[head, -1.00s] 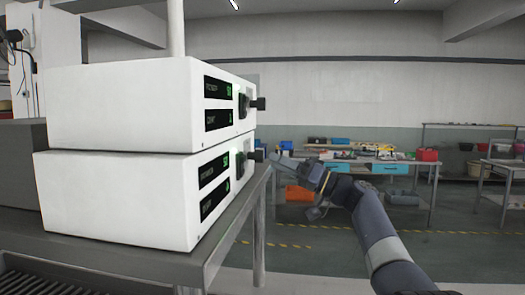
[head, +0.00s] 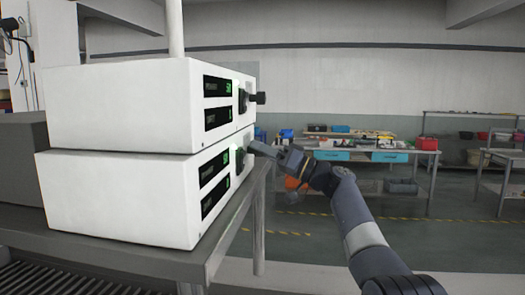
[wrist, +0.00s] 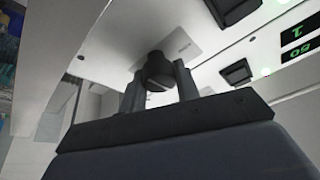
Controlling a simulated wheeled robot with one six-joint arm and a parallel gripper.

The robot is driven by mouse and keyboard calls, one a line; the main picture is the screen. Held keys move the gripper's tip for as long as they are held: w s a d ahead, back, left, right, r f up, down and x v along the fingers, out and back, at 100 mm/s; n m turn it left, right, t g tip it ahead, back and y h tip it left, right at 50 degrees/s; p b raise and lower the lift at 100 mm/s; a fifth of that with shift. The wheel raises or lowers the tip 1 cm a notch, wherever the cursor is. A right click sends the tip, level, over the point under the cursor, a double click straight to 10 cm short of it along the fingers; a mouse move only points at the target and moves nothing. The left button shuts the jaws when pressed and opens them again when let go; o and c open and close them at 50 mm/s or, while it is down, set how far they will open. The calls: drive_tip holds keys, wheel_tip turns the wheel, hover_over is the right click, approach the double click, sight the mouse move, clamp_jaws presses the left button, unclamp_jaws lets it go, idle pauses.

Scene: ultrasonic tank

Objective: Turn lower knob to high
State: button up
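Two white units are stacked on the bench, each with two dark displays on its front. The lower unit (head: 115,200) has a black knob (head: 242,158) on its front, partly hidden by my gripper (head: 258,149) in the head view. In the wrist view the lower knob (wrist: 158,70) sits between the two fingertips of my gripper (wrist: 160,88). The fingers stand apart on either side of it, with no clear grip on it. The upper unit (head: 120,105) has its own black knob (head: 258,98), above my gripper.
The units stand on a grey metal bench (head: 225,240) whose edge runs below my gripper. A dark box (head: 20,160) is at the left. Worktables with bins (head: 390,157) stand far behind. The floor right of the bench is open.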

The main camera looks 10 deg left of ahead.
drive_tip(key=c, duration=0.4)
drive_tip(key=shift+m, duration=0.5)
drive_tip(key=m+t+h+p, duration=0.1)
drive_tip(key=m, duration=0.2)
drive_tip(key=m+t, duration=0.1)
drive_tip(key=m, duration=0.2)
drive_tip(key=shift+r+t+h+p, duration=0.2)
drive_tip(key=shift+t+h+p, duration=0.2)
drive_tip(key=m+p, duration=0.2)
drive_tip(key=m+t+h+p, duration=0.1)
drive_tip(key=m, duration=0.1)
drive_tip(key=shift+m+h+p, duration=0.3)
drive_tip(key=shift+m+p, duration=0.05)
drive_tip(key=shift+m, duration=0.05)
drive_tip(key=shift+f+m+h+p, duration=0.15)
drive_tip(key=shift+m+h+p, duration=0.35)
drive_tip(key=shift+m+p, duration=0.6)
drive_tip(key=shift+f, duration=0.1)
drive_tip(key=o, duration=1)
